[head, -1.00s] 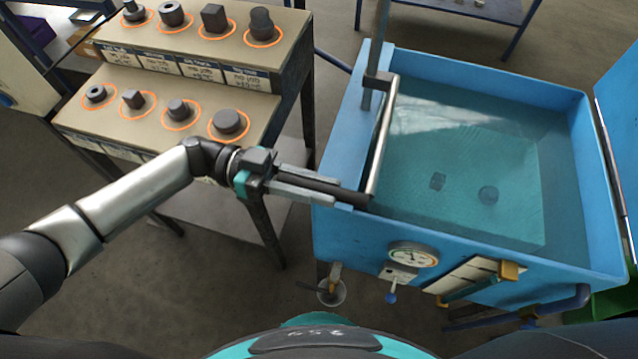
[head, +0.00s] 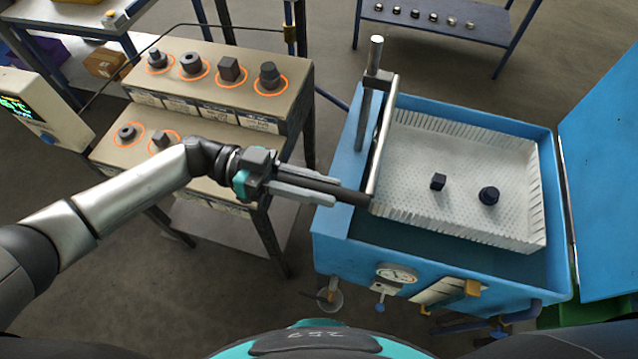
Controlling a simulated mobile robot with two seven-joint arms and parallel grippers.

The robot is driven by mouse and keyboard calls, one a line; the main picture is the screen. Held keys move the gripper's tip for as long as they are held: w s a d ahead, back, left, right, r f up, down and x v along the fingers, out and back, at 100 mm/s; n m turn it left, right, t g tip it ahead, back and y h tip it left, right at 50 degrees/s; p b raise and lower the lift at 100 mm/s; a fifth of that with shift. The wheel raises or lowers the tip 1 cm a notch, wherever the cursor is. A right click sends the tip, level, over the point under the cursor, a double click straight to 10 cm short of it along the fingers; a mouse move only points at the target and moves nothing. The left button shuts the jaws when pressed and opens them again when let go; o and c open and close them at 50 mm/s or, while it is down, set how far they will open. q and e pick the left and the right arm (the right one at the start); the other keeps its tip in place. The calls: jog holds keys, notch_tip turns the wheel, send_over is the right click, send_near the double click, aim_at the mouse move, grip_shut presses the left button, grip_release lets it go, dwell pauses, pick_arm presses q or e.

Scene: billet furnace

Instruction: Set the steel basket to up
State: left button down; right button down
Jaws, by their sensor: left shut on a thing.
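The steel basket (head: 460,150) is a pale perforated tray with slatted sides, in the head view at the right. It shows high in the blue tank (head: 335,235), clear of the liquid surface. Two dark pieces lie in it, a small block (head: 438,181) and a rounder one (head: 489,196). A metal handle bar (head: 383,135) stands along its left side, next to an upright post (head: 366,105). My left gripper (head: 365,198) is shut on the lower end of this handle bar; its fingertips partly hide the grip. My right gripper is not in view.
A two-step rack (head: 225,122) with dark parts in orange rings stands left of the tank, under my left arm. The raised blue lid (head: 610,150) borders the tank at right. A gauge (head: 396,273) and taps project from its front. A blue shelf table (head: 450,22) stands behind.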

pick_arm(q)
jog(key=shift+w+r+p, duration=0.15)
jog(key=shift+r+p, duration=0.15)
jog(key=shift+r, duration=0.45)
jog(key=c, duration=1.1)
grip_release()
jog(key=shift+r, duration=0.1)
jog(key=o, duration=0.4)
jog(key=shift+f, duration=0.2)
jog(key=shift+f, duration=0.1)
jog(key=shift+a, duration=0.1)
